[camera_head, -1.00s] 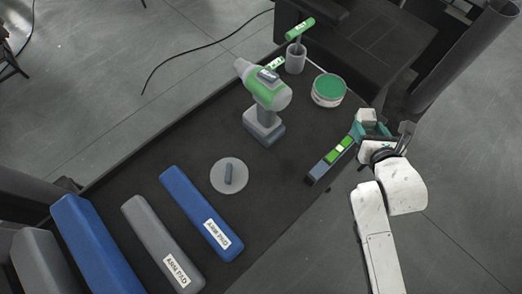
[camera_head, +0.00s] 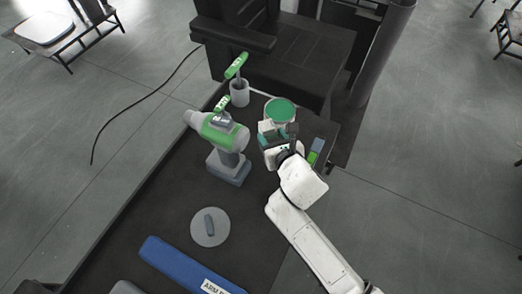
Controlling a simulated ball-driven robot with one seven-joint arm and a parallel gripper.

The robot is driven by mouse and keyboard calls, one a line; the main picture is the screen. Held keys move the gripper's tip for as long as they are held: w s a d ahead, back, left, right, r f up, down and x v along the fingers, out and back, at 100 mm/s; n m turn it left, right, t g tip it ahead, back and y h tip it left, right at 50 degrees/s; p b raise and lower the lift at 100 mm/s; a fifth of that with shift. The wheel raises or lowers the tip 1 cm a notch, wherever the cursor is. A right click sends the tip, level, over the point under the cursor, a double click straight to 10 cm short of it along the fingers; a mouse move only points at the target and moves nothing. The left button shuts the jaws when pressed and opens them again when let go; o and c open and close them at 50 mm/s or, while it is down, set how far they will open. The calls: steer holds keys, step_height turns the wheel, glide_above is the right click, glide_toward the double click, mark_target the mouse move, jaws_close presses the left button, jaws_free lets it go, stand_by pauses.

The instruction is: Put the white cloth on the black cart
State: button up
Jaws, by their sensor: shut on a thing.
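My gripper (camera_head: 268,134) is over the far right part of a long black-topped surface, beside a tub with a green lid. It is shut on a small white piece (camera_head: 265,127), which looks like the white cloth; it is mostly hidden by the fingers and hard to tell from the tub's pale side. The long black surface (camera_head: 165,205) looks like the black cart; its near end is out of view. I cannot tell whether the white piece touches it.
The green-lidded tub (camera_head: 280,110) is right beside my gripper. A green-grey drill (camera_head: 225,140) stands to the left, a grey cup (camera_head: 239,93) behind. A green-blue tool (camera_head: 316,150) lies right of my wrist. A grey disc (camera_head: 210,227) and blue pad (camera_head: 185,268) lie nearer.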

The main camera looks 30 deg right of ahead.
steer(key=a+f, duration=0.1)
steer(key=w+a+f+b, duration=0.1)
steer(key=f, duration=0.1)
steer(key=shift+w+a+f, duration=0.15)
steer(key=shift+w+a+f+b, duration=0.15)
steer(key=shift+f+b, duration=0.25)
steer(key=shift+f, duration=1.3)
steer(key=shift+f, duration=0.15)
steer(key=o, duration=1.1)
steer(key=shift+r, duration=0.2)
steer(key=v, duration=1.2)
